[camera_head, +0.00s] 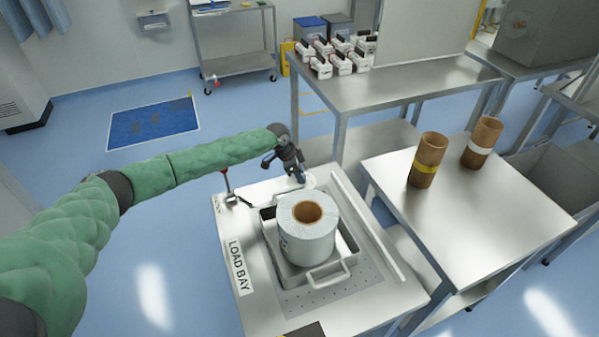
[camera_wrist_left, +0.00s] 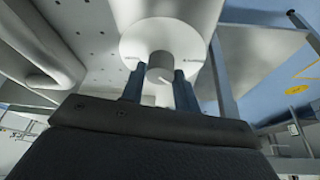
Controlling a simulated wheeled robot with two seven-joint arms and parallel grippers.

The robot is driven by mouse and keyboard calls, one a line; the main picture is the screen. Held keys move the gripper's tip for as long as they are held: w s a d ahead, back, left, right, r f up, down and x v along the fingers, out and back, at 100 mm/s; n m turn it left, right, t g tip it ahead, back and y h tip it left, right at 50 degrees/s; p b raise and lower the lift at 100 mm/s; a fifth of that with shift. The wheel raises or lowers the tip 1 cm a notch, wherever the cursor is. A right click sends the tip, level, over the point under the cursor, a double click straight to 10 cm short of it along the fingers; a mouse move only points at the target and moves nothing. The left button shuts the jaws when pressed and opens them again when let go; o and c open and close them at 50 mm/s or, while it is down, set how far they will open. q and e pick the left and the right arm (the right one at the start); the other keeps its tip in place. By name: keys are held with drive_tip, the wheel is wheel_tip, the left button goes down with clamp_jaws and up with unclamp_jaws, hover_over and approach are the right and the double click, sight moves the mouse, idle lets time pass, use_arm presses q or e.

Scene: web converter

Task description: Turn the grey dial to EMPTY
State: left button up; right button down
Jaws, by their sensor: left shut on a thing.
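The dial shows in the left wrist view as a grey knob (camera_wrist_left: 160,66) in front of a pale round plate (camera_wrist_left: 138,40). Small dark marks on the plate are too small to read, so I cannot tell the setting. In the head view the pale plate (camera_head: 311,180) is partly hidden by my left gripper (camera_head: 299,178), at the back of the load bay table. My left gripper also shows in the left wrist view (camera_wrist_left: 160,82), its two fingers shut on the knob, one on each side. My right gripper is not in view.
A white roll (camera_head: 307,240) with a brown core sits in a grey tray (camera_head: 328,279) just in front of the dial. A red-tipped lever (camera_head: 227,186) stands left of it. A raised rail runs along the right. Two brown tubes stand on the right table (camera_head: 470,205).

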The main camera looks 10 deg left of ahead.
use_arm(q)
drive_tip(key=n+p, duration=0.2)
drive_tip(key=n+t+y+p, duration=0.1)
drive_tip(key=n+p, duration=0.1)
drive_tip(key=n, duration=0.1)
drive_tip(key=shift+s+d+r+t, duration=0.1)
drive_tip(key=shift+s+d+t, duration=0.1)
drive_tip(key=shift+t, duration=0.1)
drive_tip(key=n+y+p, duration=0.1)
drive_tip(key=n, duration=0.2)
drive_tip(key=shift+t+p, duration=0.4)
drive_tip(key=shift+n+y+p, duration=0.3)
drive_tip(key=shift+n+p, duration=0.15)
drive_tip(key=shift+n, duration=0.45)
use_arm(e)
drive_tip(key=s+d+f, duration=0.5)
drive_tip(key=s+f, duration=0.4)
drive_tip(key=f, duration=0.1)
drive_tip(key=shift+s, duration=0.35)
use_arm(q)
drive_tip(key=o, duration=1)
drive_tip(key=shift+f, duration=0.2)
drive_tip(key=shift+c, duration=0.2)
